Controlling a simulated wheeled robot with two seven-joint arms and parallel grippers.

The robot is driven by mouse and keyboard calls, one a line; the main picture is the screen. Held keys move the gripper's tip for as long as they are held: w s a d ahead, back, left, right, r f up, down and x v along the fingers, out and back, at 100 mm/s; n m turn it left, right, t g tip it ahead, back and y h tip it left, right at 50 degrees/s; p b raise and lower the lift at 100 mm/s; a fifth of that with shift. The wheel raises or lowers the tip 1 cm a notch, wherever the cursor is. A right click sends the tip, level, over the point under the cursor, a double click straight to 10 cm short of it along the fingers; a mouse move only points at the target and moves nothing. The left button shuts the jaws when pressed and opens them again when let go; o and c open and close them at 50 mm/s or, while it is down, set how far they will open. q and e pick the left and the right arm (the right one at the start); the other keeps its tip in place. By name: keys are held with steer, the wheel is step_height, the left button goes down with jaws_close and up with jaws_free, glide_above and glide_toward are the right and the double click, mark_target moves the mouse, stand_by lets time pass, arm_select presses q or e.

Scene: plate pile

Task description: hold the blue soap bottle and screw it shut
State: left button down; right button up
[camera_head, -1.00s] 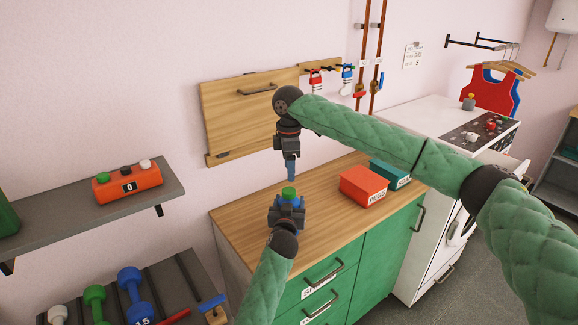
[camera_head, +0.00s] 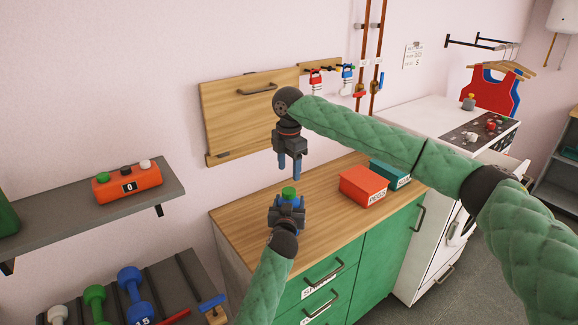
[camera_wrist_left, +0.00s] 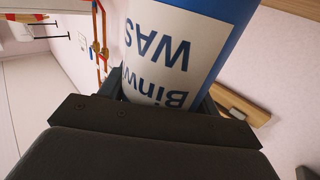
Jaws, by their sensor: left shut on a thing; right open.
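The blue soap bottle (camera_head: 299,203) stands on the wooden counter with a green cap (camera_head: 289,192) on its top. My left gripper (camera_head: 287,208) is shut around the bottle's body and hides most of it in the head view. In the left wrist view the bottle (camera_wrist_left: 215,25) fills the top middle, with a white label (camera_wrist_left: 155,60) facing the camera. My right gripper (camera_head: 289,168) hangs above the cap, fingers pointing down and spread apart. It is open and empty, and its fingertips are clear of the cap.
A red box (camera_head: 362,187) and a teal box (camera_head: 390,173) lie on the wooden counter (camera_head: 245,222), right of the bottle. A wooden board (camera_head: 240,115) is on the wall behind. A shelf with an orange counter device (camera_head: 128,184) is at the left.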

mark_target(289, 190)
steer(key=shift+f, duration=3.9)
steer(key=c, duration=1)
